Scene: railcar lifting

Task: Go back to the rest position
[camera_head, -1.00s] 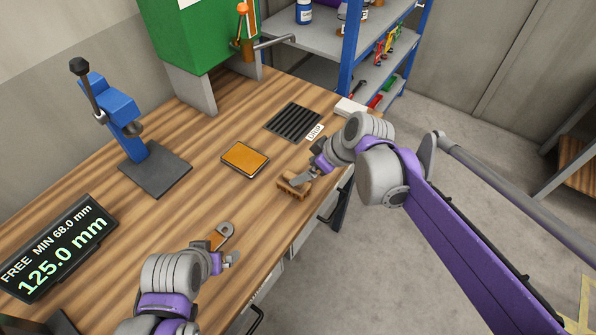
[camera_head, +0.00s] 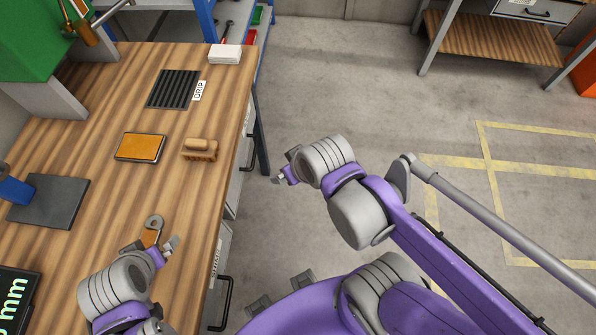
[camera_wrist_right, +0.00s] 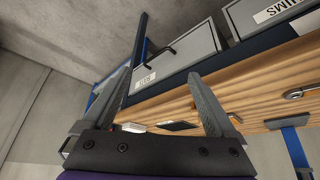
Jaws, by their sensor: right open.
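My right gripper (camera_head: 282,178) is open and empty. It is over the floor, to the right of the workbench (camera_head: 95,215) edge and apart from it. In the right wrist view its two fingers (camera_wrist_right: 168,100) are spread with nothing between them. My left gripper (camera_head: 160,252) is low over the bench near its front, close beside a metal piece with a round hole and an orange part (camera_head: 153,231). I cannot tell whether its fingers touch that piece or how far apart they are. A wooden brush (camera_head: 199,149) lies on the bench, clear of both grippers.
An orange pad (camera_head: 140,147) and a black ribbed mat (camera_head: 173,89) labelled DRIP lie on the bench. A white block (camera_head: 225,54) is at its far end. Drawers with handles (camera_head: 225,305) line the bench side. The floor (camera_head: 340,90) to the right is open.

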